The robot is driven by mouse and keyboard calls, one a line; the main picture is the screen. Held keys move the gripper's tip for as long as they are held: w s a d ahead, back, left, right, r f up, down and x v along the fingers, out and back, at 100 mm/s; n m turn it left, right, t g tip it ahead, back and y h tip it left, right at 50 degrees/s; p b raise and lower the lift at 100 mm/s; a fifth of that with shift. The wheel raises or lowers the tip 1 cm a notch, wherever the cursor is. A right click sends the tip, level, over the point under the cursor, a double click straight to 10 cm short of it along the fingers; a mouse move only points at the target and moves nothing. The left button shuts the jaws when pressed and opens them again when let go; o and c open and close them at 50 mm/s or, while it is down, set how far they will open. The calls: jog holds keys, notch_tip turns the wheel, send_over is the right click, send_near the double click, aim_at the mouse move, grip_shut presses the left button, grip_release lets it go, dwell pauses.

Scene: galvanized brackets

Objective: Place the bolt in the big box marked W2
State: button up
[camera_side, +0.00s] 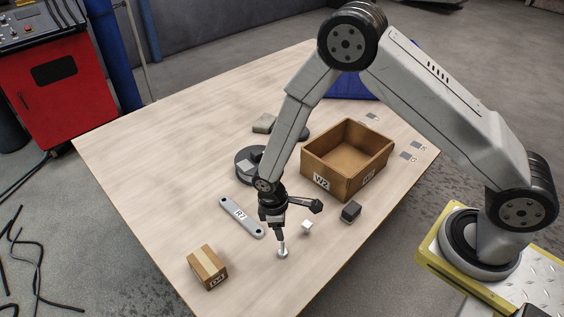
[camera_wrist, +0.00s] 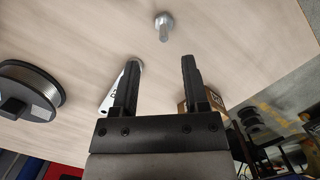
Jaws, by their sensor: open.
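The bolt (camera_side: 282,252) is a small silver piece on the table near its front edge, and it looks upright on its head. In the wrist view the bolt (camera_wrist: 164,27) lies beyond the fingertips, near the middle between their lines. My gripper (camera_side: 279,233) points down just above the bolt, its two fingers apart and empty (camera_wrist: 159,62). The big box (camera_side: 333,180) is an open brown carton with a W2 label on its front wall. It stands behind and to the right of my gripper. I cannot tell from the side view if the fingers touch the bolt.
A flat grey bracket (camera_side: 235,209) lies left of my gripper, and a small taped carton (camera_side: 207,267) stands front left. A white cube (camera_side: 307,227) and a dark block (camera_side: 351,211) sit between gripper and box. A spool (camera_wrist: 35,88) lies behind. The table's left is clear.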

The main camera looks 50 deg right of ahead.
aim_at(283, 252)
jog(key=shift+a+f, duration=0.15)
jog(key=shift+f, duration=0.3)
jog(key=shift+f, duration=0.1)
jog(key=shift+s+f, duration=0.15)
jog(key=shift+f, duration=1.05)
jog(key=shift+s+d+f, duration=0.15)
jog(key=shift+d+f, duration=0.05)
jog(key=shift+f, duration=1.1)
jog(key=shift+s+d+f, duration=0.15)
jog(key=shift+f, duration=1.1)
grip_shut()
